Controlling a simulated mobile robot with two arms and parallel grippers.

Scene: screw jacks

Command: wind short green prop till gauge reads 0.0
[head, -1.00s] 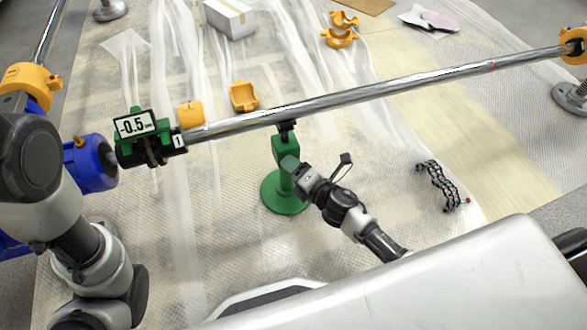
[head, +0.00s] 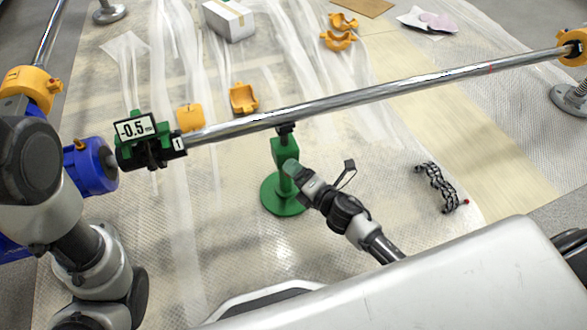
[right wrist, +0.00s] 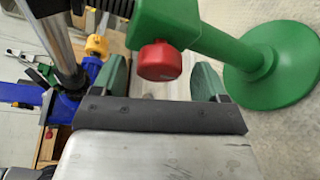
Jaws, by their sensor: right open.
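The short green prop (head: 283,150) stands upright on its round green base, its black top under the long metal pipe (head: 350,98). The gauge (head: 135,127) on a green clamp at the pipe's left end reads -0.5. My right gripper (head: 287,167) is at the prop's near side. In the right wrist view, its green-padded fingers (right wrist: 162,82) are open, with the prop's red knob (right wrist: 160,60) between and slightly beyond the tips, apparently untouched. The prop's green body (right wrist: 185,20) shows behind the knob.
A blue part (head: 90,165) and a yellow collar (head: 30,85) are at the left. Loose yellow clamp pieces (head: 243,97) and a white box (head: 229,18) lie beyond the pipe. A black chain-like item (head: 442,187) lies at the right. Plastic sheeting covers the floor.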

